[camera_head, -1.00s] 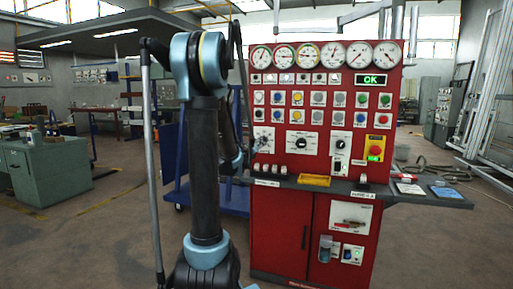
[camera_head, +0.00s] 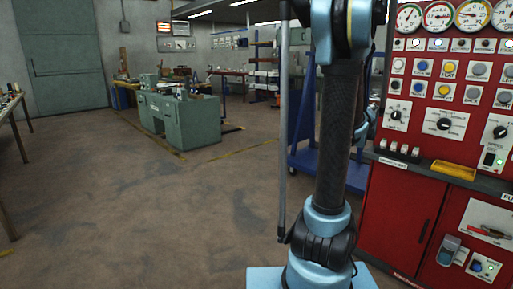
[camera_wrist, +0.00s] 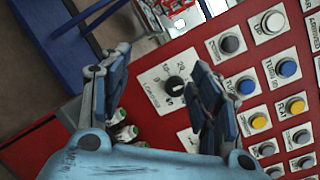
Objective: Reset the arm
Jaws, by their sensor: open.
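My arm (camera_head: 333,140) stands upright right of the middle in the head view, in front of the red control cabinet's left edge. My gripper (camera_wrist: 158,82) shows in the wrist view with its two fingers spread apart and nothing between them. Behind the fingers is the red panel (camera_wrist: 148,133) with a black rotary knob (camera_wrist: 174,86) on a white plate, seen between the fingertips. I cannot tell how far the fingers are from it. In the head view the gripper is mostly hidden behind the arm.
The red cabinet (camera_head: 398,215) fills the right side, with gauges, buttons and a yellow tray (camera_head: 455,170) on its ledge. A blue cart (camera_head: 300,165) stands behind my arm. A green workbench (camera_head: 190,120) is at the back left. The floor (camera_head: 130,215) at left is clear.

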